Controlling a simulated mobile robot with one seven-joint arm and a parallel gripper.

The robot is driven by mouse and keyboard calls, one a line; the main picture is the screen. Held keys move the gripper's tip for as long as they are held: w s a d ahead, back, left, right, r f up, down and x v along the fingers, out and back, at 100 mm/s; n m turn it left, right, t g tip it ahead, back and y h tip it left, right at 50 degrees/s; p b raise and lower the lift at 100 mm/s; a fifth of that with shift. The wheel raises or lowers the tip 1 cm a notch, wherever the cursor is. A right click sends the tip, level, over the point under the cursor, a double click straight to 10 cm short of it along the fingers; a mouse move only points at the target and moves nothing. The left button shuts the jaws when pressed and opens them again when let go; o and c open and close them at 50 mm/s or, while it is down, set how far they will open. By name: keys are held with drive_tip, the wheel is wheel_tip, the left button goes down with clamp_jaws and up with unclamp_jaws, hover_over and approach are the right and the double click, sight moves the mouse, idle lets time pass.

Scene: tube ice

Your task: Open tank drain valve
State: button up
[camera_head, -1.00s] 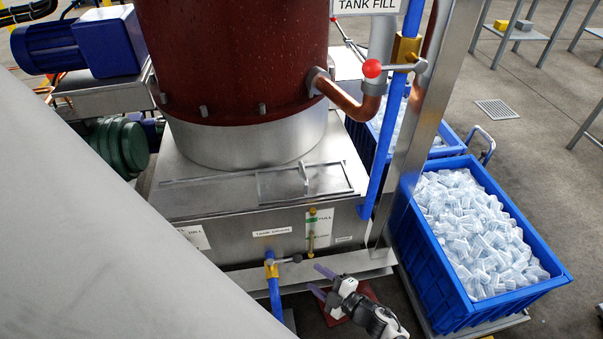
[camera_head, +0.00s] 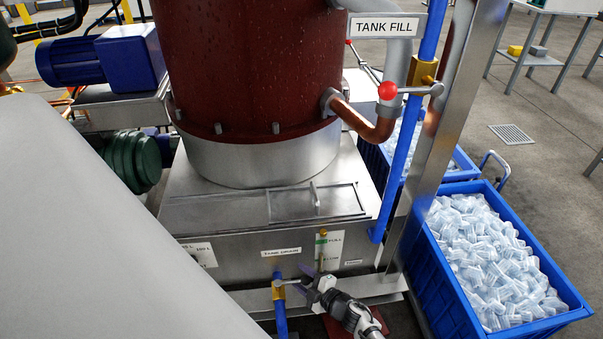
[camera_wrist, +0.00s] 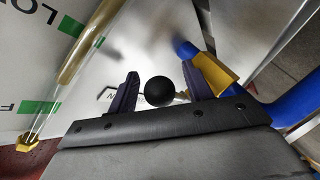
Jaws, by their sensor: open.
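The tank drain valve (camera_head: 278,291) is a small brass body on a blue pipe below the tank's drain label, low on the tank front. In the wrist view its brass body (camera_wrist: 216,76) is right of the fingers. Its lever ends in a round black knob (camera_wrist: 159,91), which appears between my two fingers. My gripper (camera_head: 305,281) is open just right of the valve, with dark purple fingers. In the wrist view my gripper (camera_wrist: 160,90) has a gap on both sides of the knob. Most of the lever is hidden.
A sight gauge (camera_head: 322,250) with green marks stands above my gripper. The red-knobbed tank fill valve (camera_head: 388,91) is higher up on another blue pipe. A steel post (camera_head: 433,130) and a blue crate (camera_head: 455,285) of ice stand to the right.

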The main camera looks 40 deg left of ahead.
drive_tip(key=shift+a, duration=0.3)
drive_tip(key=shift+c, duration=0.4)
clamp_jaws()
